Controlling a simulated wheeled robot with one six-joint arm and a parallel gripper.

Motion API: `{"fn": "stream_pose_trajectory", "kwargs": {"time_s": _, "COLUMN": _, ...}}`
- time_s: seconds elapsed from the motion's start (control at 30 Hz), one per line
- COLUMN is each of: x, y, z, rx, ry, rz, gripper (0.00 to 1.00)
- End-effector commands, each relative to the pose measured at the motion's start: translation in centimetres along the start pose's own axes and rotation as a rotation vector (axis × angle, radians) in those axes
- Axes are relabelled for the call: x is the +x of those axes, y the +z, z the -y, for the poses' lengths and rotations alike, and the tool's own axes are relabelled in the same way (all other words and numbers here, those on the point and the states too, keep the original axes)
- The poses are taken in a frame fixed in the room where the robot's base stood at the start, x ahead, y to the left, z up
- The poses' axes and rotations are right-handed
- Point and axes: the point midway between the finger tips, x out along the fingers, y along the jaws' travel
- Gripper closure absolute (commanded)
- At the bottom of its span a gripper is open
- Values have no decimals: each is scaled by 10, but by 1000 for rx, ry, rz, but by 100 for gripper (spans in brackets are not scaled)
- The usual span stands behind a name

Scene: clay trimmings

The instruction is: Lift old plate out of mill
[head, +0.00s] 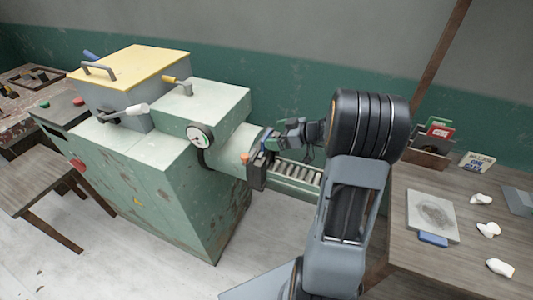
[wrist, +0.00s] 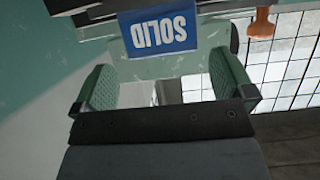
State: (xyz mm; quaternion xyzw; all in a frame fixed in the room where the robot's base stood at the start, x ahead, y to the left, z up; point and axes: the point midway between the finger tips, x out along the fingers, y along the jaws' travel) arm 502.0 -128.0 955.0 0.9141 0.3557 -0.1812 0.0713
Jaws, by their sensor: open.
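The mill (head: 150,170) is a worn pale green machine with a barrel (head: 232,150) ending in a dark slotted mouth (head: 257,172). My gripper (head: 282,140) is at the mouth, above the roller track. In the wrist view my gripper (wrist: 162,82) is open, its two green-padded fingers apart with nothing clasped between them. A blue label reading SOLID (wrist: 160,33), upside down, lies just beyond the fingertips. It appears to be the tab of the old plate at the mouth. Most of the plate is hidden, and I cannot tell how deep it sits.
An orange knob (head: 245,158) is beside the mouth. A roller track (head: 298,173) runs right from it, partly behind my arm. The right table (head: 455,265) holds a grey plate (head: 431,212) with a blue tab, white clay lumps (head: 488,229) and a card box (head: 430,155). A stool (head: 45,180) stands left.

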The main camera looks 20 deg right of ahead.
Motion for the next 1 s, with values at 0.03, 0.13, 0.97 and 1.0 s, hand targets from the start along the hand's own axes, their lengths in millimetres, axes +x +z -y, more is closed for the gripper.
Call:
{"fn": "stream_pose_trajectory", "kwargs": {"time_s": 0.03, "x": 7, "y": -2, "z": 2, "rx": 3, "ry": -4, "rz": 1, "gripper": 0}}
{"fn": "stream_pose_trajectory", "kwargs": {"time_s": 0.13, "x": 21, "y": -2, "z": 3, "rx": 3, "ry": -4, "rz": 1, "gripper": 0}}
{"fn": "stream_pose_trajectory", "kwargs": {"time_s": 0.97, "x": 42, "y": 0, "z": 2, "rx": 1, "ry": 0, "rz": 0, "gripper": 33}}
{"fn": "stream_pose_trajectory", "kwargs": {"time_s": 1.0, "x": 42, "y": 0, "z": 2, "rx": 1, "ry": 0, "rz": 0, "gripper": 36}}
